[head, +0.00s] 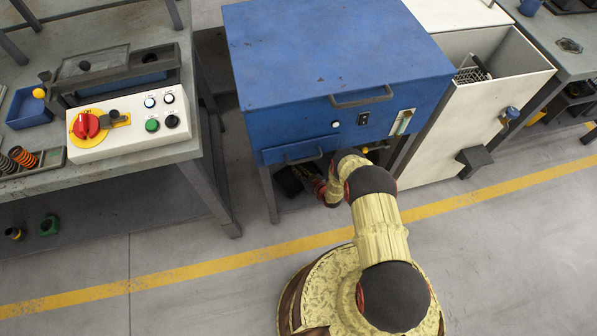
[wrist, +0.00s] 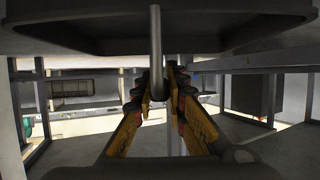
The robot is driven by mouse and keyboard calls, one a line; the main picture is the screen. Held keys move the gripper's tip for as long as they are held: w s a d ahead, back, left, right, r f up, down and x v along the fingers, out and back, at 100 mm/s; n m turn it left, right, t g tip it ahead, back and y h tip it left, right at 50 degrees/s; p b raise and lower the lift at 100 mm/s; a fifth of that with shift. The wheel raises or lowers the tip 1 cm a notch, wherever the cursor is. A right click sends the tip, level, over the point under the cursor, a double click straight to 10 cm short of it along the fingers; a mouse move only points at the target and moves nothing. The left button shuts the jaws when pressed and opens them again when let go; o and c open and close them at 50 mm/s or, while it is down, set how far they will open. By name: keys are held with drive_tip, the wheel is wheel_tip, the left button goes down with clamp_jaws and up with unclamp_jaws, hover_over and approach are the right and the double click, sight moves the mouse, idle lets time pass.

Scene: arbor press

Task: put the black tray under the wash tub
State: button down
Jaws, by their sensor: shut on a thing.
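The wash tub (head: 330,62) is a blue lidded box on legs in the head view. My arm reaches under its front edge, where my gripper (head: 318,186) is partly hidden. A dark piece of the black tray (head: 288,183) shows beside the gripper, under the tub; most of it is hidden. In the wrist view the yellow fingers of my gripper (wrist: 158,88) point forward below a dark underside and come close together. The gripper is shut on the tray, though the grip itself is hard to make out.
A workbench with a white switch box (head: 130,127) stands left of the tub. A pale cabinet (head: 462,135) stands right of it. Table legs (wrist: 271,98) frame the space below. The floor in front is clear around the yellow line (head: 170,280).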

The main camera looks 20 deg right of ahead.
drive_tip(key=shift+f, duration=0.1)
drive_tip(key=c, duration=1.8)
unclamp_jaws()
drive_tip(key=shift+c, duration=0.2)
drive_tip(key=shift+o, duration=0.2)
drive_tip(key=shift+s, duration=0.1)
drive_tip(key=p+v, duration=0.4)
drive_tip(key=v, duration=0.8)
